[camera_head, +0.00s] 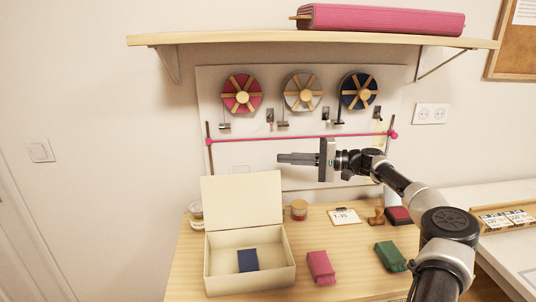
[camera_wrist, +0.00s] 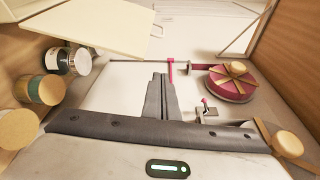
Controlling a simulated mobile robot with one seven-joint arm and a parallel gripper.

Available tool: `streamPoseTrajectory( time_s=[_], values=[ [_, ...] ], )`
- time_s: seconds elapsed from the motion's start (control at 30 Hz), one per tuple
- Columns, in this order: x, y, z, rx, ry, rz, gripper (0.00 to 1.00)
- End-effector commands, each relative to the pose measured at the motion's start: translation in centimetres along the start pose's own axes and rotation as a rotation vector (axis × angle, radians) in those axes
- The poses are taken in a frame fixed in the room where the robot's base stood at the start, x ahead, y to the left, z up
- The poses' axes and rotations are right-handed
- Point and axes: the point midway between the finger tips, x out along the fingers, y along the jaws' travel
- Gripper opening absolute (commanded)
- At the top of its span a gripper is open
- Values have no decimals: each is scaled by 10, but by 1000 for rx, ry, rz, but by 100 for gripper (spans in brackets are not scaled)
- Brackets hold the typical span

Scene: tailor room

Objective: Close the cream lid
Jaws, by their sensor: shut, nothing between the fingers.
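A cream box (camera_head: 250,281) stands on the wooden table with its cream lid (camera_head: 242,200) standing open, about upright, along the back edge. A dark blue block (camera_head: 248,261) lies inside the box. My gripper (camera_head: 279,158) is shut and empty, raised above and to the right of the lid, apart from it, and points left in front of the wall panel. In the wrist view the shut fingers (camera_wrist: 159,76) show in the middle, and the pale lid (camera_wrist: 97,25) shows at the upper left.
A pink block (camera_head: 320,267), a green block (camera_head: 391,256), a card (camera_head: 344,216) and a stamp (camera_head: 377,216) lie right of the box. Jars (camera_head: 299,209) stand behind. A pink rod (camera_head: 300,138) and several wall spools (camera_head: 303,93) are near my gripper. A shelf (camera_head: 310,39) is above.

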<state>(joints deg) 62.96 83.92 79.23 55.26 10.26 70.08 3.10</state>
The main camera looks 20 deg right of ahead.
Motion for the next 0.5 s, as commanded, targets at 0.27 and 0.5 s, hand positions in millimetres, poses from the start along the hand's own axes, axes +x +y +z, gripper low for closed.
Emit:
streamPoseTrajectory(
  time_s=[0.27, 0.5],
  values=[
    [30, 4, 4, 1, -18, 5, 0],
    [82, 4, 5, 2, -17, 3, 0]
  ],
)
